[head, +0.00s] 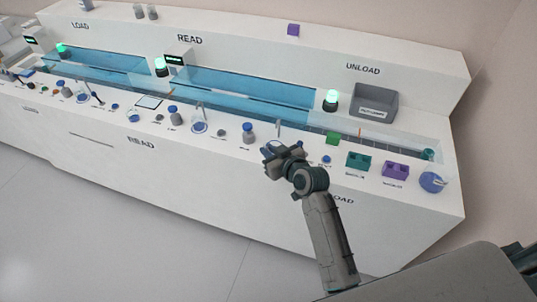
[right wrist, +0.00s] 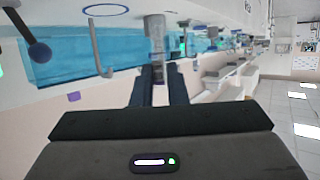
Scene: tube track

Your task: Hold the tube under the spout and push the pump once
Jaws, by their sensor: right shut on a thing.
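My right gripper (head: 268,151) is over the front edge of the bench, near its right part. In the right wrist view, which is upside down, its two fingers (right wrist: 160,78) are shut on a slim grey cylinder (right wrist: 155,38), which looks to be the tube. A thin grey hooked post (right wrist: 98,45), which looks to be the spout, stands beside the tube and apart from it, next to a blue ring (right wrist: 106,10). A dark lever with a blue ball (right wrist: 39,52) is farther left there. I cannot tell which part is the pump. The left gripper is out of view.
Left of the gripper stands a grey bottle with a blue top (head: 248,133). A grey bin (head: 375,101) sits behind, under UNLOAD.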

